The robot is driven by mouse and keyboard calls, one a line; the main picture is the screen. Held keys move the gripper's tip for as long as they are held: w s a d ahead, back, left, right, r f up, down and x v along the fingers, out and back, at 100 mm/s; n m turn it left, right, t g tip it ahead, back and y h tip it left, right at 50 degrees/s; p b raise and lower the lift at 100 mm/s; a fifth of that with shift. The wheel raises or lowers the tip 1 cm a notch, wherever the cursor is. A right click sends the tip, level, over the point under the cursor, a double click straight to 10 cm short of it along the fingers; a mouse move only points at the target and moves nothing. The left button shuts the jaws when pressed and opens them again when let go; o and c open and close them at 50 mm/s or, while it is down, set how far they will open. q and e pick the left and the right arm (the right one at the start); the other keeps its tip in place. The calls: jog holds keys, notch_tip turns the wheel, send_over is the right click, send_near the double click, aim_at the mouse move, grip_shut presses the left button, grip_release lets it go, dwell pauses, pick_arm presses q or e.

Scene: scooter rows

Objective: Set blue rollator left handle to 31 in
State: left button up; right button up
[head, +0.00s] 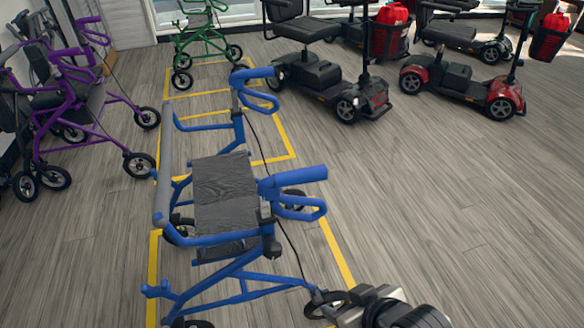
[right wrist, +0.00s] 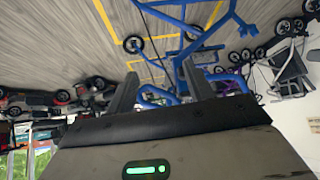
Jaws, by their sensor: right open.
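The blue rollator (head: 222,240) stands on the floor in the middle of the head view, with a dark seat and a grey bar on its left side. Its two handles point right; the nearer, the left handle (head: 297,176), has a brake loop under it. My right gripper (head: 362,304) is at the bottom edge, apart from the handles, beside the near right wheel. In the right wrist view its two dark fingers (right wrist: 157,84) are spread, with blue frame parts (right wrist: 172,98) beyond them. My left gripper is out of view.
Yellow floor lines (head: 336,252) run around the rollator. A purple rollator (head: 85,95) stands at left and a green one (head: 205,35) behind. Red and black scooters (head: 330,80) are at the back right. The floor at right is clear.

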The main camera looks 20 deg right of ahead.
jog(key=g, duration=0.1)
jog(key=n+g+y, duration=0.3)
jog(key=n+g, duration=0.1)
jog(key=n, duration=1.2)
send_near(303, 172)
jog(key=x, duration=1)
jog(key=shift+b, duration=0.35)
jog(key=shift+c, duration=0.3)
